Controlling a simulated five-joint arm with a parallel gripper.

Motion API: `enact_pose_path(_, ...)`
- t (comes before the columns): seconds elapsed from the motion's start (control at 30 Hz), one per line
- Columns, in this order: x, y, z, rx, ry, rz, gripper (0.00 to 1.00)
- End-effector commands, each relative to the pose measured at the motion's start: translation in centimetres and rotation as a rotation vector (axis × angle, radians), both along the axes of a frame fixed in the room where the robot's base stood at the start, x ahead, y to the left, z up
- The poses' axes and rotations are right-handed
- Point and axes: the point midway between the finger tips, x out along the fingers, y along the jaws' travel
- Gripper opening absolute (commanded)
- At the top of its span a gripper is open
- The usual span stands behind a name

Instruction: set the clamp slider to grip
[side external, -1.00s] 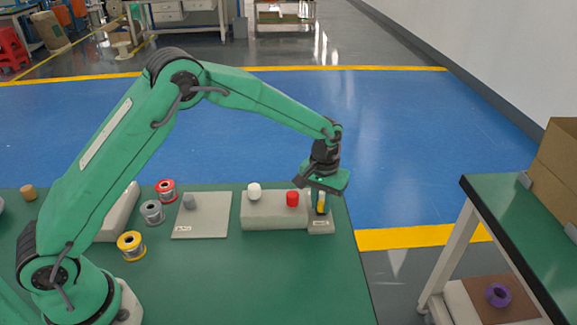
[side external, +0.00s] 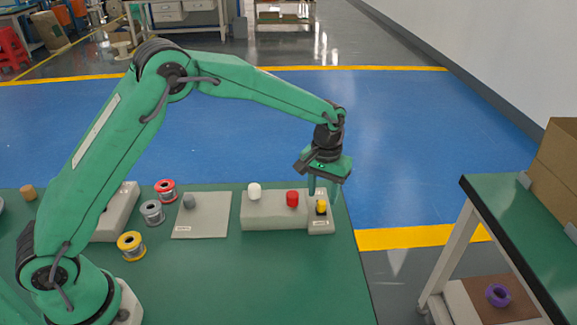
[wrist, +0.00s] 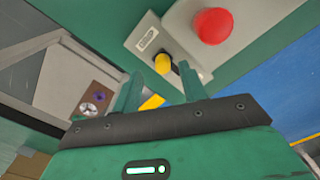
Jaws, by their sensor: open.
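The clamp slider is a yellow knob (side external: 321,206) on a small grey labelled block (side external: 320,226) at the right end of the bench. In the wrist view the yellow knob (wrist: 162,63) sits at one end of a short dark slot, beside the label. My gripper (side external: 324,192) is open and empty, its fingers pointing down just above the block. In the wrist view the fingertips of my gripper (wrist: 157,79) are spread, with the knob just beyond them. I cannot read the label.
A grey box with a white knob (side external: 254,191) and a red knob (side external: 292,199) adjoins the block on the left. A flat grey plate with a grey peg (side external: 189,201) and several wire spools stand further left. The bench edge is close on the right.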

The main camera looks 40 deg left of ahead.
Motion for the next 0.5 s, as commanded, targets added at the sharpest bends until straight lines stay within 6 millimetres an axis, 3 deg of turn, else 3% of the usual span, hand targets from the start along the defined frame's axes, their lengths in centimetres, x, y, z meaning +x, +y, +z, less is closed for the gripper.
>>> enact_pose_path(0.23, 0.0, -0.1, 3.0, -0.001, -0.001, -0.001, 0.42)
enact_pose_path(0.5, -0.1, -0.1, 3.9, 0.000, 0.001, -0.002, 0.42)
